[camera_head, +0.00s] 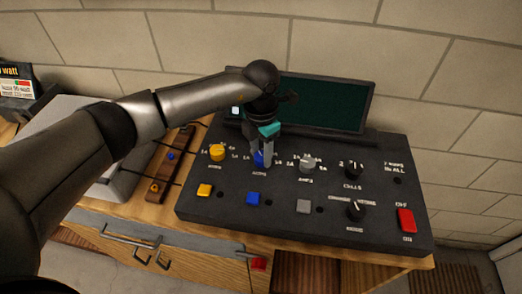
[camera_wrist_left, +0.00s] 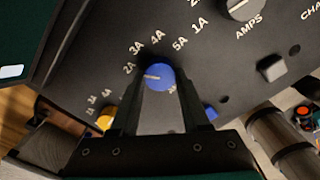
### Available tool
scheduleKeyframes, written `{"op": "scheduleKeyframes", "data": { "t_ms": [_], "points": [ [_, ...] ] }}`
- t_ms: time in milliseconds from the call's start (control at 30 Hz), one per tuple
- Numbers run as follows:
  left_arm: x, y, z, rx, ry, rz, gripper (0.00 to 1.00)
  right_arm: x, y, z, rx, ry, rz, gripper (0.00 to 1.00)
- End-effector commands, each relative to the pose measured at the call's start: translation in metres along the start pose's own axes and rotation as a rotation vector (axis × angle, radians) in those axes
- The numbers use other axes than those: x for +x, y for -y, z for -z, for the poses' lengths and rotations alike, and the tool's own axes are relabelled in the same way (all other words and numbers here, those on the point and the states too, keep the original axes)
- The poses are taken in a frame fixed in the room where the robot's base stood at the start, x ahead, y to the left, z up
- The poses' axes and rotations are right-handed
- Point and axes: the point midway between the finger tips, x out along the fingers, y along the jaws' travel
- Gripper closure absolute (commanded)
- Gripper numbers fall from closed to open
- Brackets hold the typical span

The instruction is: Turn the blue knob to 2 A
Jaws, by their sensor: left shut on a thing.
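The blue knob (camera_head: 258,160) is on the dark control panel (camera_head: 340,225), between a yellow knob and a grey knob. My left gripper (camera_head: 262,163) points down at it, with a finger on either side, shut on the knob. In the left wrist view the blue knob (camera_wrist_left: 160,76) sits between the fingertips. A pale mark on the knob points left in that view, roughly toward the "2A" label (camera_wrist_left: 129,68). Other amp labels curve around it. The fingers hide part of the knob and dial. My right gripper is in neither view.
The yellow knob (camera_head: 217,152) and grey knob (camera_head: 307,164) stand close on either side. Black knobs (camera_head: 355,210) and a red switch (camera_head: 406,220) are at the right. A dark screen (camera_head: 325,102) rises behind. Yellow, blue and grey buttons line the front.

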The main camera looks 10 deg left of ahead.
Motion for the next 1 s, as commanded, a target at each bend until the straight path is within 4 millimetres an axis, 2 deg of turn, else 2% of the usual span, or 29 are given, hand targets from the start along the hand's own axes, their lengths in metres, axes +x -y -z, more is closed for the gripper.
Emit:
{"op": "scheduleKeyframes", "data": {
  "t_ms": [300, 733, 767, 1000],
  "points": [
    [-0.0009, -0.0005, -0.0002, -0.084, 0.000, -0.002, 1.00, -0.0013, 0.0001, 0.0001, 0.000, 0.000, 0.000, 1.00],
    [-0.0009, -0.0005, -0.0002, -0.092, 0.000, -0.002, 1.00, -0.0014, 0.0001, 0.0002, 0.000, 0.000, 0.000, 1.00],
    [-0.0009, -0.0005, -0.0002, -0.092, 0.000, -0.002, 0.53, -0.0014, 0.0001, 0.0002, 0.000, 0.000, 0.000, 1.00],
    [-0.0006, -0.0003, -0.0002, -0.091, 0.000, -0.001, 0.26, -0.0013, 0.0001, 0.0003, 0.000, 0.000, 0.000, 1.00]
  ]
}}
